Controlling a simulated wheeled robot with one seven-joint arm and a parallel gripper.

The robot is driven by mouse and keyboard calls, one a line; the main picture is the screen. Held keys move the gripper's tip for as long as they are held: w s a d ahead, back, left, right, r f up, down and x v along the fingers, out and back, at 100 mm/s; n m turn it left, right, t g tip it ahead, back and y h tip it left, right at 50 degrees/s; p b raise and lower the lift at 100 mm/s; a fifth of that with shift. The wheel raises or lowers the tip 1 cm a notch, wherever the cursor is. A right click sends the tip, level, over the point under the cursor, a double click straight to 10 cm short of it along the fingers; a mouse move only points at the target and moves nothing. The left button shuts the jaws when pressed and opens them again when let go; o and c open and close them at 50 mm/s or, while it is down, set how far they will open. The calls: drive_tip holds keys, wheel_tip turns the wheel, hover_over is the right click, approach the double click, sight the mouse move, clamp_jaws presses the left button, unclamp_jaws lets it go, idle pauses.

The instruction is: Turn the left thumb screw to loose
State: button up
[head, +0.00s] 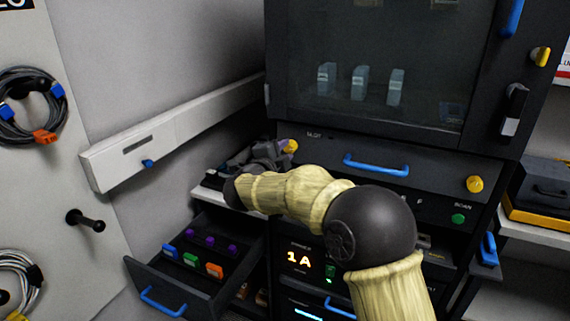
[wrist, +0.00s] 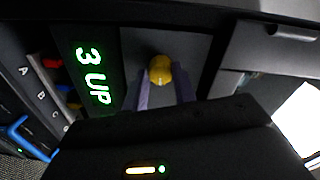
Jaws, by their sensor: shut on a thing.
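The left thumb screw (head: 291,146) is a yellow knob at the left end of the dark panel under the glass door. It also shows in the wrist view (wrist: 160,70), at the tips of my gripper's fingers. My gripper (head: 280,148) is shut on this screw, with one purple-grey finger on each side of it in the wrist view (wrist: 162,88). How the screw is turned cannot be told. A second yellow thumb screw (head: 474,184) sits at the right end of the same panel.
A blue handle (head: 376,165) runs across the panel between the screws. An open drawer (head: 190,285) with coloured connectors juts out below my arm. A white rail (head: 180,125) lines the wall at left. A green "3 UP" display (wrist: 92,75) shows in the wrist view.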

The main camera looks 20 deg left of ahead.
drive_tip(key=shift+d+m+b, duration=0.1)
drive_tip(key=shift+m+b, duration=0.35)
drive_tip(key=shift+m, duration=0.05)
drive_tip(key=shift+r, duration=0.1)
drive_tip(key=o, duration=1)
drive_tip(key=shift+w, duration=0.1)
drive_tip(key=s+a+b, duration=0.1)
drive_tip(key=s, duration=1.6)
drive_tip(key=shift+s+a+r, duration=0.2)
drive_tip(key=shift+a+r, duration=0.05)
drive_tip(key=shift+r, duration=0.05)
drive_tip(key=shift+w, duration=0.1)
